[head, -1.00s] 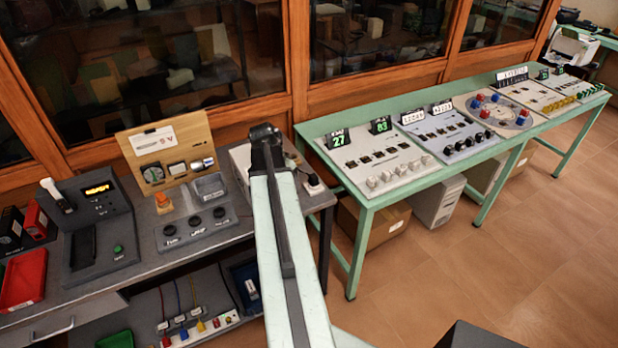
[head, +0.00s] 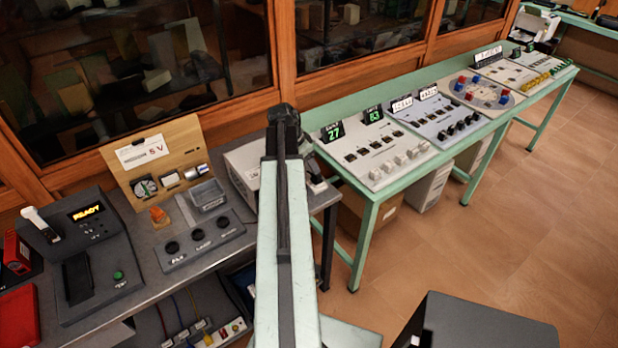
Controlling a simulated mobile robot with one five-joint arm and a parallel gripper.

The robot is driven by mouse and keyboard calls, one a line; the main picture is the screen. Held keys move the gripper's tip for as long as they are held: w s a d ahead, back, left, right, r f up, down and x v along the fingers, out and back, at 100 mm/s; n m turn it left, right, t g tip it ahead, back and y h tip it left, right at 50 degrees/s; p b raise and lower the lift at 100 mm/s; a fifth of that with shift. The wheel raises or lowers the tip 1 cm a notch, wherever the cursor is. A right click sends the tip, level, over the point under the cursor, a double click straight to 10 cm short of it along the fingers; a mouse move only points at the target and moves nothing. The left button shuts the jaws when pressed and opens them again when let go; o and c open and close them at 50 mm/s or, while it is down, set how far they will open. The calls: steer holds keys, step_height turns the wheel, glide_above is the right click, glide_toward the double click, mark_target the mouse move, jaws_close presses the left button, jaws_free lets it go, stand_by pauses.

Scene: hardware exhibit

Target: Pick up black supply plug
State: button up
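My arm reaches away from me, and its dark end with my gripper (head: 283,115) is over the back of the grey bench. The fingers cannot be made out, and nothing is clearly seen held. I cannot pick out the black supply plug for certain. A small dark and white item (head: 316,182) shows just right of my arm, at the bench's right end by a white box (head: 243,172); it may be a plug. A grey panel (head: 190,258) with several round black parts stands left of my arm.
A wooden board (head: 190,135) with gauge and parts stands behind the panel. A dark device (head: 95,245) with a lit display is at left, beside a red tray (head: 18,315). A green bench (head: 372,212) with control panels is at right.

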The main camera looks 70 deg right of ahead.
mark_target(314, 176)
steer(key=b+x, duration=0.7)
steer(key=x, duration=0.1)
steer(key=shift+d+r, duration=0.1)
steer(key=shift+d, duration=0.05)
steer(key=shift+r, duration=0.2)
jaws_close()
